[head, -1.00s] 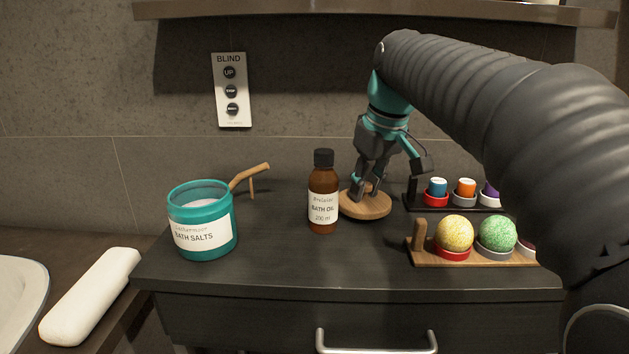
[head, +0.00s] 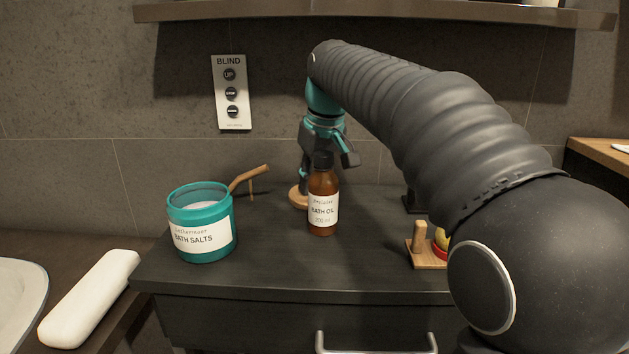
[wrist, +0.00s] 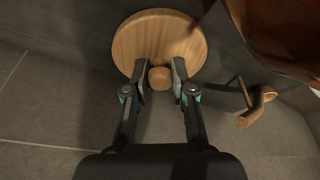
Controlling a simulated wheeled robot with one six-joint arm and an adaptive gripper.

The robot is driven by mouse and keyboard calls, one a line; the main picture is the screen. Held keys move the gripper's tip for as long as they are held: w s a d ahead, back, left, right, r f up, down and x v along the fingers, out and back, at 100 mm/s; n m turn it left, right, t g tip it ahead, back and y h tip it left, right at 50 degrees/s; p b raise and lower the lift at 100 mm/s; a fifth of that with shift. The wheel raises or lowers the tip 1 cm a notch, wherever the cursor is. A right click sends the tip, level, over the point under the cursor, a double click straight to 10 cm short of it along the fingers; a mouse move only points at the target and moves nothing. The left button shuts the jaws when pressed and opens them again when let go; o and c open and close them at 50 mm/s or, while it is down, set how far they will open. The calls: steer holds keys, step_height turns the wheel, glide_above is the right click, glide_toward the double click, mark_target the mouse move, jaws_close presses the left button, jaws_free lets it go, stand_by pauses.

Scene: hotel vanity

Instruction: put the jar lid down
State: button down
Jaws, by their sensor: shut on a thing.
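The jar lid is a round wooden disc (wrist: 160,42) with a small round knob. My gripper (wrist: 160,76) is shut on the knob in the wrist view. In the head view the lid (head: 297,197) shows only in part, behind the bath oil bottle (head: 323,205), and my gripper (head: 310,185) is partly hidden there too. I cannot tell whether the lid touches the counter. The teal bath salts jar (head: 201,222) stands open at the left, with pale salts inside.
A wooden holder (head: 419,240) with a bath ball is at the right, mostly behind my arm. The dark counter (head: 270,265) is clear in front of the bottle.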

steer(key=shift+f, duration=0.1)
steer(key=c, duration=1)
jaws_free()
steer(key=shift+o, duration=0.2)
steer(key=p+v, duration=0.3)
steer(key=v, duration=0.9)
